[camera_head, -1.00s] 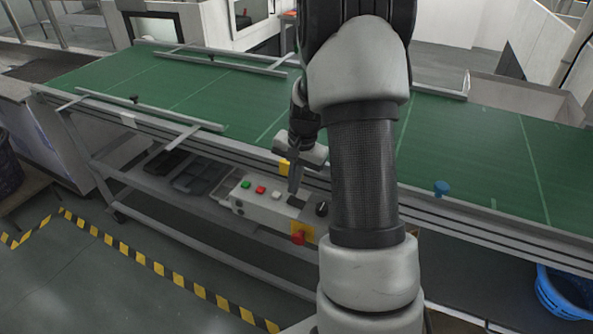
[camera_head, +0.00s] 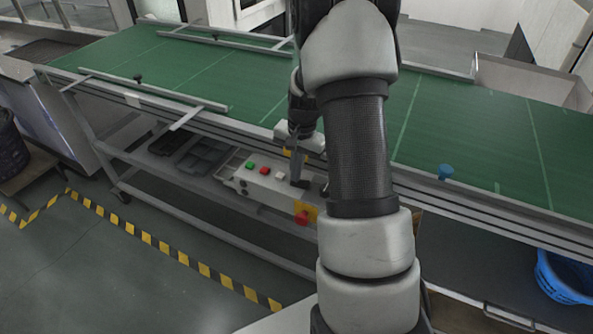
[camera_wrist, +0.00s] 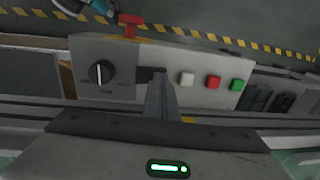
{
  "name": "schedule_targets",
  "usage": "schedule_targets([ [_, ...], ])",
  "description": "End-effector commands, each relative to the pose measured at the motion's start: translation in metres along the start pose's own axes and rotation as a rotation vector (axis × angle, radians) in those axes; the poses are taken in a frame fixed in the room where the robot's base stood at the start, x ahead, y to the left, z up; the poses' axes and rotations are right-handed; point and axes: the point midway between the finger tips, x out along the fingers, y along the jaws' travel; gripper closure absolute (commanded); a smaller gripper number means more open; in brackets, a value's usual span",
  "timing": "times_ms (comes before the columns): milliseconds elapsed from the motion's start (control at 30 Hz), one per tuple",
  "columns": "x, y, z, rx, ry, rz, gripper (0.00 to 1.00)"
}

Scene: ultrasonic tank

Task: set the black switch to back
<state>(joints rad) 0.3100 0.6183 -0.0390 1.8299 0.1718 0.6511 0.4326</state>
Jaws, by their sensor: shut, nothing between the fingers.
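A grey control box (camera_head: 270,183) sits under the conveyor. A small black switch (camera_head: 303,184) is set in its top, right of the buttons; it also shows in the wrist view (camera_wrist: 147,74), between the dial and the white button. My gripper (camera_head: 295,180) points down with its fingers shut and empty. Its tip is at the black switch in both views and covers part of it. I cannot tell whether it touches, nor clearly which way the switch is tilted. The wrist view shows the shut fingers (camera_wrist: 158,82) from above.
A black dial (camera_wrist: 102,72) is beside the switch. White (camera_wrist: 187,79), red (camera_wrist: 213,82) and green (camera_wrist: 237,85) buttons line the other side. A red emergency button (camera_head: 302,217) is on the box's front. The green conveyor (camera_head: 460,130) lies above.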

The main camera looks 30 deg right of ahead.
Motion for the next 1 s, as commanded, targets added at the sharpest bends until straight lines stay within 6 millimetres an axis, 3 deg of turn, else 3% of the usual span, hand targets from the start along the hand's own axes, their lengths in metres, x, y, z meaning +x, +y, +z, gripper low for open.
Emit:
schedule_targets([
  [400, -0.003, 0.015, 0.001, 0.001, -0.003, 0.003, 1.00],
  [767, -0.006, 0.016, 0.000, 0.000, -0.002, 0.001, 1.00],
  [867, -0.014, 0.015, 0.000, 0.000, 0.000, 0.001, 1.00],
  [1000, -0.040, 0.014, -0.002, -0.001, 0.000, 0.001, 1.00],
])
